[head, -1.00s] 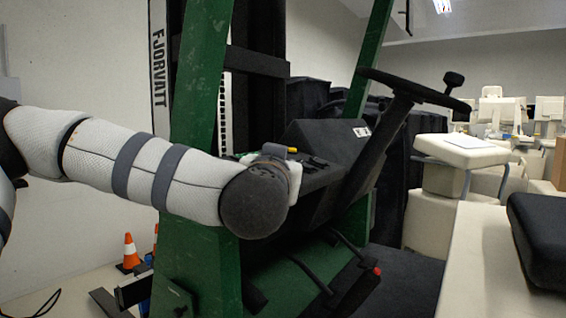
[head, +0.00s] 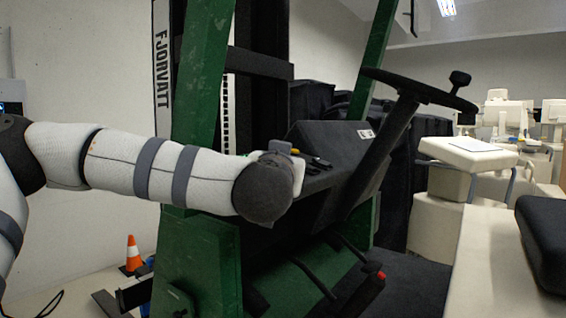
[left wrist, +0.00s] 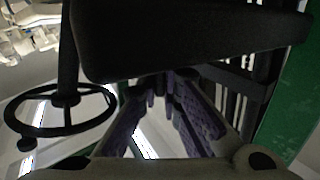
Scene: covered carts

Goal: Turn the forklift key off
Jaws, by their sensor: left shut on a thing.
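The forklift's dark dashboard (head: 335,150) stands in the middle of the head view, beside the green frame. My left arm reaches in from the left, its wrist close against the dashboard's near side. The wrist hides the left gripper in the head view. In the left wrist view, the left gripper (left wrist: 166,84) has its purple-padded fingers close together at the dark panel (left wrist: 190,40). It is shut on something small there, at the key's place. The key itself is hidden between the fingertips and cannot be made out. My right gripper is not in view.
The steering wheel (head: 440,95) rises right of the dashboard and shows in the left wrist view (left wrist: 20,125). The green mast (head: 202,80) stands close behind my forearm. Pedals and a red-tipped lever (head: 381,276) sit below. An orange cone (head: 133,252) stands at lower left.

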